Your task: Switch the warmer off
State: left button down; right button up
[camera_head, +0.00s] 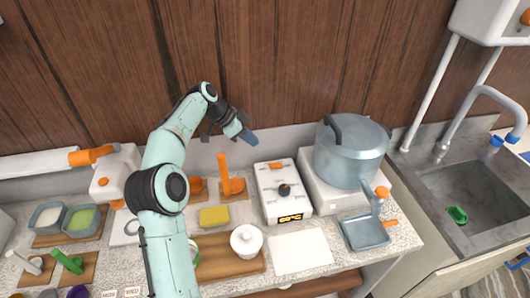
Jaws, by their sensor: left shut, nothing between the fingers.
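A white control box (272,204) stands on the counter right of centre. It has a dark round knob (284,189), an orange switch (276,166) near its back edge, and a lit orange display (290,217) that seems to read a temperature in °C. To its right a large grey-blue pot (350,155) sits on a white base (329,192) with an orange knob (382,191) at the front right. I cannot tell which of the two units is the warmer. My left gripper (250,137) is shut and empty, raised behind and left of the control box. My right gripper is not in view.
A blue-grey tray (365,232), a white sheet (299,250) and a lidded white pot (246,241) are in front. A sink (480,201) is at right. A wooden wall closes the back.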

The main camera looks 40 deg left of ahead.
pick_arm(q)
jog(key=shift+w+a+r, duration=0.1)
jog(key=shift+a+r, duration=0.2)
jog(key=shift+d, duration=0.1)
send_over(273, 166)
jog(key=s+a, duration=0.1)
jog(key=s, duration=0.1)
notch_tip(273, 166, down, 7)
jog(key=shift+w+a+f, duration=0.1)
jog(key=shift+a+f, duration=0.05)
jog(key=shift+f, duration=0.05)
notch_tip(273, 166, down, 4)
jog(key=shift+w+r, duration=0.1)
jog(key=shift+r, duration=0.1)
jog(key=shift+s+a+f, duration=0.1)
jog(key=shift+s+f, duration=0.1)
jog(key=shift+f, duration=0.2)
jog(key=shift+w+f, duration=0.1)
